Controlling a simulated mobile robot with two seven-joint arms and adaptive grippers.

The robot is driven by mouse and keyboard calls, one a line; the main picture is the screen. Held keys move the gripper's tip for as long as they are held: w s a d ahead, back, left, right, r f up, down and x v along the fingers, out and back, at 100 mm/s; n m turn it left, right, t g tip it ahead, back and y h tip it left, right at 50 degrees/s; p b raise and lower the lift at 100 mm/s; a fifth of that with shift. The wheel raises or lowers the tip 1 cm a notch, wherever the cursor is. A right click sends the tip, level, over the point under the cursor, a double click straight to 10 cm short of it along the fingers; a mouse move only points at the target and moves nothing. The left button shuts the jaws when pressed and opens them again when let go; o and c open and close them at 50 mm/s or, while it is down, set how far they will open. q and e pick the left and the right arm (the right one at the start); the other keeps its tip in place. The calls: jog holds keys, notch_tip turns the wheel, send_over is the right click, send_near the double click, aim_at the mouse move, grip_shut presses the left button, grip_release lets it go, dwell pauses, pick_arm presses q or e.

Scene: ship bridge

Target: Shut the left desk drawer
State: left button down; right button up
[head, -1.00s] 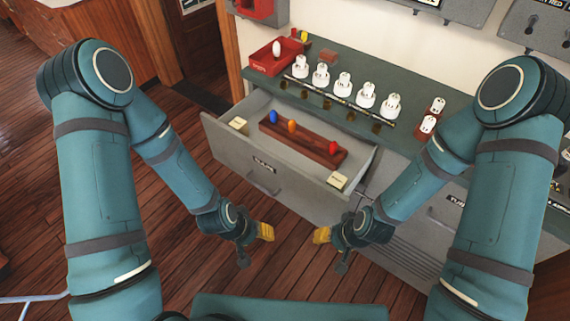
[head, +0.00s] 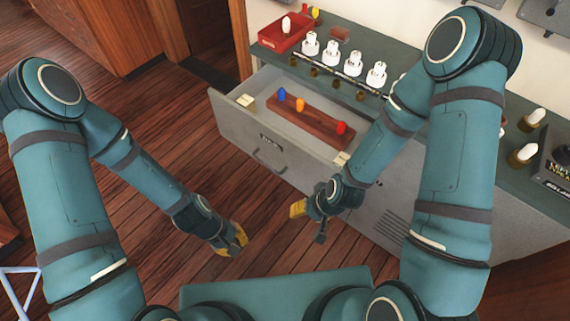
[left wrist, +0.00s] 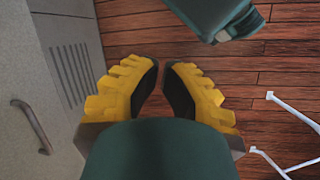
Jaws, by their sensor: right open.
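The left desk drawer (head: 240,128) is grey and stands pulled out from the desk in the head view. Its front has a bar handle (head: 268,162) and a dark label. Inside lies a brown wooden rack (head: 312,124) with blue, orange and red pegs. My right gripper (head: 297,207) is open and empty in front of the drawer's right end, which my right arm partly overlaps.
The green desk top (head: 345,35) bears a red tray (head: 284,35) and a row of white bulbs. A grey cabinet front with vents (head: 390,228) is right of the drawer. The wooden floor (head: 150,155) left of the drawer is clear. A pale metal frame (left wrist: 290,120) stands on the floor.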

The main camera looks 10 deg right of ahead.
aim_at(296, 170)
pick_arm(q)
jog(key=s+d+f+n+g+h, duration=0.1)
jog(key=s+d+n+g+h, duration=0.25)
jog(key=s+n, duration=0.25)
jog(key=w+d+r+n+t+h, duration=0.1)
jog(key=d+r+n+h, duration=0.2)
jog(key=d+n+h, duration=0.6)
jog(key=w+a+f+n+t+y+b, duration=0.1)
jog(key=w+a+n+t+y, duration=0.1)
jog(key=w+n+t, duration=0.8)
jog(key=w+a+f+n+t+y, duration=0.2)
jog(key=w+n+t, duration=0.4)
jog(key=n, duration=0.8)
jog(key=shift+t, duration=0.35)
jog(key=b+x, duration=0.2)
jog(key=x, duration=1.1)
jog(key=shift+d+r, duration=0.2)
